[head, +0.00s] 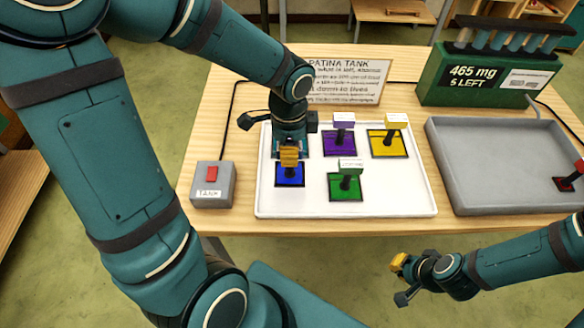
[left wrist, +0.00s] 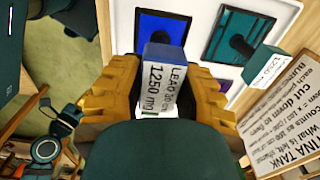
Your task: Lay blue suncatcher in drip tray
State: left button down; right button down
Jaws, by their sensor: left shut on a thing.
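The blue suncatcher (head: 290,180) is a dark-edged blue square at the front left of the white tray (head: 400,195). It also shows in the left wrist view (left wrist: 160,32). My left gripper (head: 289,157) is above it, shut on its tag block, which reads LEAD and 1250 mg (left wrist: 165,80). I cannot tell whether the suncatcher touches the white tray. A grey shallow tray (head: 480,165), probably the drip tray, is on the right of the table. My right gripper (head: 399,270) is off the table's front edge, with its finger opening unclear.
Purple (head: 336,147), yellow (head: 384,149) and green (head: 342,192) suncatchers lie in the white tray with upright tagged handles. A red piece (head: 568,183) is at the grey tray's right side. A switch box (head: 213,184), sign (head: 350,80) and green rack (head: 475,75) stand around.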

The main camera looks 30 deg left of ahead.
pick_arm(q)
notch_tip(320, 180, down, 6)
jog(key=shift+r+b, duration=0.1)
jog(key=shift+b, duration=0.5)
jog(key=shift+w, duration=0.1)
jog(key=shift+f, duration=0.25)
jog(key=c, duration=0.7)
grip_release()
jog(key=shift+c, duration=0.2)
jog(key=shift+r, duration=0.1)
